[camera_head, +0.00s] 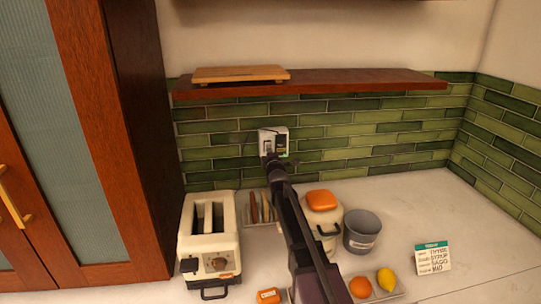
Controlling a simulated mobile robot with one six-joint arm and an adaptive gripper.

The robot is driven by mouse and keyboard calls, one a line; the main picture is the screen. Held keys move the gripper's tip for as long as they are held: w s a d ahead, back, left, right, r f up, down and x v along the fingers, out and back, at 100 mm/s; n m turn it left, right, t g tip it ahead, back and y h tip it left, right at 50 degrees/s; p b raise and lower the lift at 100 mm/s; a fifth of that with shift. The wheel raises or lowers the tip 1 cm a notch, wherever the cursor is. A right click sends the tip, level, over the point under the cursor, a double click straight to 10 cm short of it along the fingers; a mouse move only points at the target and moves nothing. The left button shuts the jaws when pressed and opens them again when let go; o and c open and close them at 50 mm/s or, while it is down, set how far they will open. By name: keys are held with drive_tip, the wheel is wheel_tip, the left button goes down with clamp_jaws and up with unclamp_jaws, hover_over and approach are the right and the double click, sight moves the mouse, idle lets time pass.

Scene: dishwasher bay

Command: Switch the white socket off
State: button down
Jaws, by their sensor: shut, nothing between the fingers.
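The white socket (264,134) is on the green tiled wall, below the wooden shelf. Its lower part is partly covered by my arm's end, and a small dark and yellowish area shows on its right side. My gripper (269,157) is shut and empty, right at the lower part of the socket. I cannot tell whether it touches the socket or its switch. The switch's position is too small to read.
A cream toaster (209,240) stands left of my arm. A pot with an orange lid (321,201), a grey bucket (362,231), a lemon (386,279), an orange (360,287) and a sign card (432,258) are to the right. A shelf (360,82) bears a board (240,73).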

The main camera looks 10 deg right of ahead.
drive_tip(key=shift+w+r, duration=0.1)
drive_tip(key=shift+w, duration=0.45)
drive_tip(key=shift+w+r, duration=0.1)
drive_tip(key=shift+w, duration=0.1)
drive_tip(key=shift+s, duration=0.1)
drive_tip(key=s+r+p, duration=0.1)
drive_tip(key=s+p, duration=0.1)
drive_tip(key=s, duration=1.1)
drive_tip(key=shift+s+r, duration=0.35)
drive_tip(key=shift+s, duration=0.05)
